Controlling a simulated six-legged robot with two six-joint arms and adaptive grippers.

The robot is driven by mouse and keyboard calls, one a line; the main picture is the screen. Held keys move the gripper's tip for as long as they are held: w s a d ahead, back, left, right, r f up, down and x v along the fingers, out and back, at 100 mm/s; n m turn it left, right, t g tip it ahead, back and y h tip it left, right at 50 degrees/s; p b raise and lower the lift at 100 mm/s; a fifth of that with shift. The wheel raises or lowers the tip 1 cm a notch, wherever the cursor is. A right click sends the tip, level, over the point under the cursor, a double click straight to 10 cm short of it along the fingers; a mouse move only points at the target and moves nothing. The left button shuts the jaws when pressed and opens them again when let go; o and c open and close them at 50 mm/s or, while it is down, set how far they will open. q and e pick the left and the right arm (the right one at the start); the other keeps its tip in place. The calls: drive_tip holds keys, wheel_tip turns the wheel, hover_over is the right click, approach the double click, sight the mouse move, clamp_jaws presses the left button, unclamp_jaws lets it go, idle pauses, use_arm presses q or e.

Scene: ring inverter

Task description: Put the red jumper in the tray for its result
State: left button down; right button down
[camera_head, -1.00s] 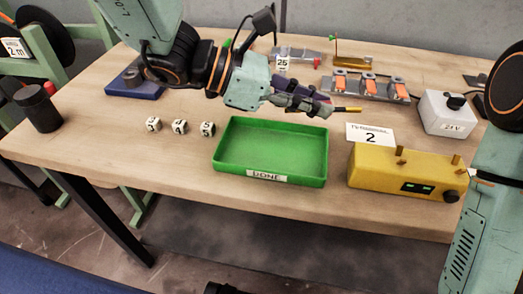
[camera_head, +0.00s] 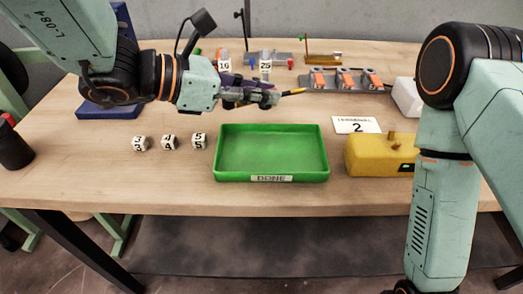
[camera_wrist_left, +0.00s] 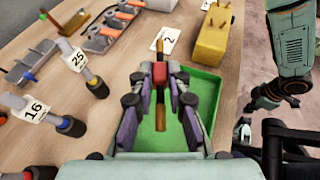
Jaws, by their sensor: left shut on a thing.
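My left gripper (camera_head: 262,97) is shut on the red jumper, a brass-coloured rod with a red middle (camera_wrist_left: 160,95). In the head view only its golden tip (camera_head: 293,92) shows clearly beyond the fingers. The gripper appears above the table near the far edge of the green tray (camera_head: 271,180), which is labelled DONE. In the left wrist view the tray (camera_wrist_left: 207,92) lies below and behind the fingers; its visible floor is empty. My right arm stands at the right. What looks like its gripper (camera_wrist_left: 263,97) is small in the left wrist view; its fingers are unclear.
Three numbered white cubes (camera_head: 169,142) stand left of the tray. A card marked 2 (camera_head: 356,125) and a yellow box (camera_head: 378,155) are to its right. A grey row of orange switches (camera_head: 345,80) and fixtures labelled 16 and 25 (camera_head: 265,66) stand behind.

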use_arm(q)
drive_tip(key=b, duration=0.2)
hover_over(261, 146)
wheel_tip(261, 146, down, 6)
drive_tip(key=shift+f, duration=0.15)
wheel_tip(261, 146, down, 4)
drive_tip(key=shift+s+d+r+b, duration=0.1)
drive_tip(key=shift+r+b, duration=0.1)
drive_tip(key=shift+b, duration=0.5)
drive_tip(key=shift+f, duration=0.1)
drive_tip(key=shift+w, duration=0.2)
drive_tip(key=c, duration=1.7)
unclamp_jaws()
drive_tip(key=shift+o, duration=0.5)
drive_tip(key=shift+s, duration=0.2)
drive_tip(key=shift+w, duration=0.15)
